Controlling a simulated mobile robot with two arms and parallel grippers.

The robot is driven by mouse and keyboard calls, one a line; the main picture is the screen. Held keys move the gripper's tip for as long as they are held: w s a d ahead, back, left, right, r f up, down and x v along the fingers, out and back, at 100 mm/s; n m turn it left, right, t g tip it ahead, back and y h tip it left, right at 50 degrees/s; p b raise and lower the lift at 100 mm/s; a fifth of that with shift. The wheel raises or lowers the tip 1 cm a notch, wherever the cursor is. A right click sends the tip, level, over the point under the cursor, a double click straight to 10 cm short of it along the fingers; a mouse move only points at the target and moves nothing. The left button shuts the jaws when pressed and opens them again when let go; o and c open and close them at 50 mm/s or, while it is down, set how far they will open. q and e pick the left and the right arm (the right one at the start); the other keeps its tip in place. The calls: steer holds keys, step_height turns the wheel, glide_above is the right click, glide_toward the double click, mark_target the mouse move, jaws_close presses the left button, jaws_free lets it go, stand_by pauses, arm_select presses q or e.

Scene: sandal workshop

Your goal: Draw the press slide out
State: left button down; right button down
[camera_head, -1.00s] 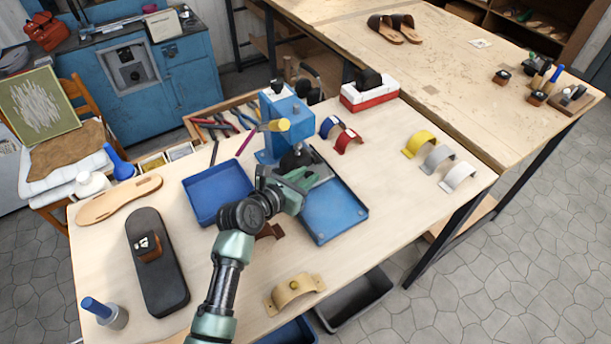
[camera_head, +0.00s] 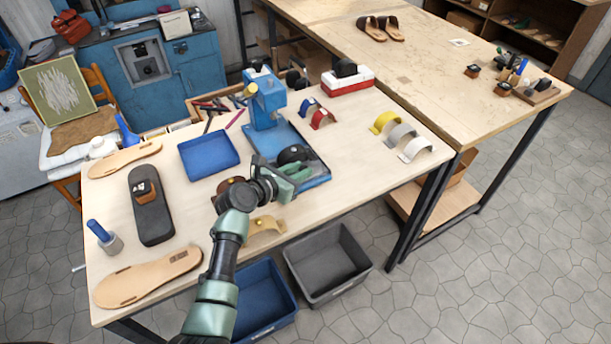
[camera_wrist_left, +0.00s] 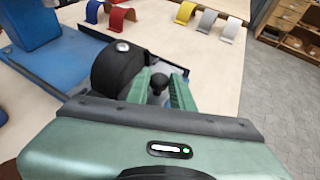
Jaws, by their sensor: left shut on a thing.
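The blue press (camera_head: 268,104) stands on the table with its blue base (camera_head: 286,133) running toward the front right. The slide with a black dome (camera_head: 293,155) sits at the base's outer end, clear of the press column. In the left wrist view, the dome (camera_wrist_left: 116,68) is just left of my left gripper (camera_wrist_left: 160,84). Its green fingers are shut on a dark round knob (camera_wrist_left: 159,80) of the slide. In the head view my left gripper (camera_head: 296,171) is beside the dome, and its fingertips are partly hidden. My right gripper is in neither view.
A blue tray (camera_head: 208,166) lies left of the press. A tan arched piece (camera_head: 262,231) is near the front edge. A grey bin (camera_head: 341,277) and blue bin (camera_head: 272,322) are below the table.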

arm_select(q)
steer(key=shift+s+d+f, duration=0.1)
steer(key=shift+s+d, duration=0.05)
steer(key=shift+d, duration=0.15)
steer(key=shift+a, duration=0.2)
steer(key=c, duration=1.5)
jaws_free()
steer(key=shift+o, duration=1.1)
steer(key=shift+d, duration=0.2)
steer(key=shift+s+a, duration=0.1)
steer(key=shift+a, duration=0.1)
steer(key=v, duration=0.6)
steer(key=shift+s+a+r+b, duration=0.1)
steer(key=shift+s+r+b, duration=0.1)
steer(key=shift+s+b, duration=0.15)
steer(key=shift+s+a+r, duration=0.2)
steer(key=shift+s, duration=0.1)
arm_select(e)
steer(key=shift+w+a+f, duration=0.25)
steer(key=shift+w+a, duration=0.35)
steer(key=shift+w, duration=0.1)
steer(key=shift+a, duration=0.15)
